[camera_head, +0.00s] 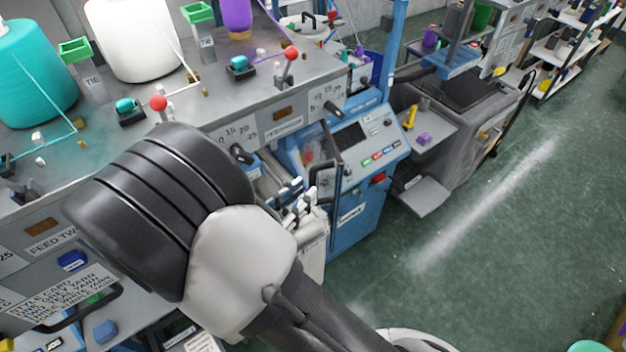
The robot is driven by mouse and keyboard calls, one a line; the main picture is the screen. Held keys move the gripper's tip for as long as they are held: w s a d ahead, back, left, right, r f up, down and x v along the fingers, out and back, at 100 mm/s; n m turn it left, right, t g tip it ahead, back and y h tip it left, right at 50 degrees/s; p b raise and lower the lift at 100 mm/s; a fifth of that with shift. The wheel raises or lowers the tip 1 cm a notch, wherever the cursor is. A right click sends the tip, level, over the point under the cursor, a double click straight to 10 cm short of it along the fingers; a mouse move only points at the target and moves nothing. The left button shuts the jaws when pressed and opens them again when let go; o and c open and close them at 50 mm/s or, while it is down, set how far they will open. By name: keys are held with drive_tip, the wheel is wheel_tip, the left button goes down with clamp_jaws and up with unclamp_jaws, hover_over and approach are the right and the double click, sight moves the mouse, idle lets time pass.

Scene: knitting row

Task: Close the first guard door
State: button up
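A dark-framed panel (340,165), which looks like a guard door, stands out from the front of the nearest knitting machine beside its blue control cabinet (362,204). It is seen nearly edge-on and appears swung open. A dark knob or handle (333,110) sits above it on the machine front. My arm covers much of the machine front left of this panel. My gripper cannot be made out; small pale metal parts (300,203) show beside my arm, but I cannot tell what they belong to.
Yarn cones, including a white one (135,38) and a teal one (35,75), stand on the grey machine top. Red-ball levers (290,54) rise from its edge. A grey machine (465,125) with a low shelf (425,196) stands beyond. The green floor (490,250) at right is clear.

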drive_tip(key=shift+p+x, duration=0.3)
drive_tip(key=shift+x, duration=1.9)
drive_tip(key=shift+s, duration=0.1)
drive_tip(key=shift+c, duration=0.2)
clamp_jaws()
